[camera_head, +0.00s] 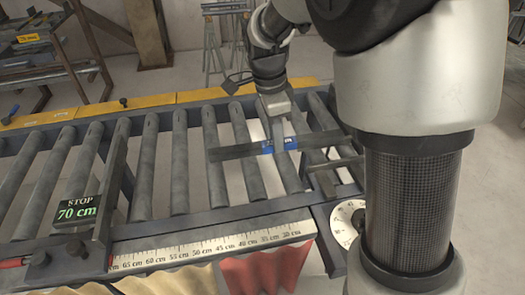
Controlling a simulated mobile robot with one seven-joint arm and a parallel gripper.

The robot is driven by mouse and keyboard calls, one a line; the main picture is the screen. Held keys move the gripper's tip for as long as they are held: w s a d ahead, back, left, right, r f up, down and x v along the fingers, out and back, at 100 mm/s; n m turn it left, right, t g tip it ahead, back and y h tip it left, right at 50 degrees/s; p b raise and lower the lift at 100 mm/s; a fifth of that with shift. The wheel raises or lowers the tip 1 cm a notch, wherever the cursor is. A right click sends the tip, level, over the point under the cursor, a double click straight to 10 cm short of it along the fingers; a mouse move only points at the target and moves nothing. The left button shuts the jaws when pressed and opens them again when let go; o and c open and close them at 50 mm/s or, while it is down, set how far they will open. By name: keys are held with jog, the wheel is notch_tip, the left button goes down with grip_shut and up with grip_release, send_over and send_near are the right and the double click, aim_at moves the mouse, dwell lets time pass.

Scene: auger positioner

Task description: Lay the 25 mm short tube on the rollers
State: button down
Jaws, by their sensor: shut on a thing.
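The short tube (235,152) is a dark grey bar with a blue band (279,145). It lies across the line of several grey rollers (178,170), running left to right. I cannot tell whether it touches the rollers or is just above them. My gripper (278,132) is shut on the tube near the blue band and comes down from above. The fingertips are small and partly hidden. The tube's right end is close to a dark bracket beside the rollers.
A stop marked 70 cm (77,211) stands at the left of the conveyor. A scale (210,245) runs along the front edge, with a round angle dial (345,222) at its right. A yellow rail (140,103) lines the back. Red cloth (262,273) hangs in front.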

notch_tip(320, 180, down, 7)
dwell(0.4)
jog(key=shift+w, duration=0.1)
jog(key=c, duration=1.6)
grip_release()
jog(key=shift+f, duration=0.1)
